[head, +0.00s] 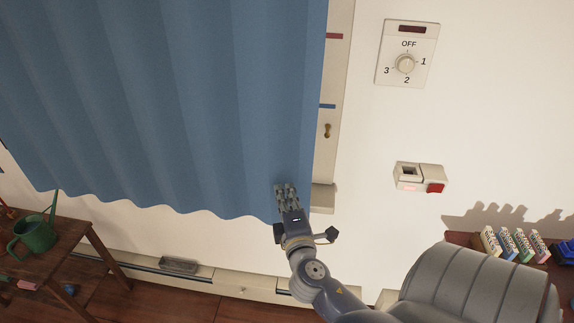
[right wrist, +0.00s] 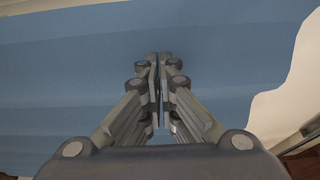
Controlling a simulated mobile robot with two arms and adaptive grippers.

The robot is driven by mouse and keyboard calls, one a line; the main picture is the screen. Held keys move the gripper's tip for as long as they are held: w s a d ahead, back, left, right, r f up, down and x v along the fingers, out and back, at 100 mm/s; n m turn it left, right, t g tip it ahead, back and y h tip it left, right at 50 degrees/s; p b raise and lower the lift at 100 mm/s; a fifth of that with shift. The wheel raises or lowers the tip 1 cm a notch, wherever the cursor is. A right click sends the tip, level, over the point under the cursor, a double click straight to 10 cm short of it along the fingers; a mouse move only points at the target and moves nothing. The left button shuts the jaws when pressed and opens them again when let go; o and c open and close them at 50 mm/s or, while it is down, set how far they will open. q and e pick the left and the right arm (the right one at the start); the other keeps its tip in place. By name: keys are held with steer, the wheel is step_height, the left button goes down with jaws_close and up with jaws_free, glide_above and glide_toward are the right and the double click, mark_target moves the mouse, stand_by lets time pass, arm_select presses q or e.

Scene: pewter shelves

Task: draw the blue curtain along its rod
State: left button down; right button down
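The blue curtain (head: 170,100) hangs in folds across the upper left of the head view, its wavy hem at mid-height and its straight side edge at the right. My right gripper (head: 284,188) is at the curtain's lower right corner, just above the hem. In the right wrist view my right gripper (right wrist: 157,75) has its fingers nearly together at the curtain (right wrist: 230,60), with only a thin gap between them. It looks shut on the cloth, though the pinched fabric is hidden by the fingers. The rod is out of view. My left gripper is not in view.
A window frame (head: 337,80) stands right of the curtain. A dial plate (head: 405,53) and a small switch box (head: 420,177) are on the wall. A green watering can (head: 38,235) stands on a wooden table (head: 75,232) at left. Several small boxes (head: 508,245) stand at right.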

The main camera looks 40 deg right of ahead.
steer(key=v, duration=1.1)
steer(key=shift+s, duration=0.4)
steer(key=shift+a+f, duration=0.1)
steer(key=shift+a, duration=0.1)
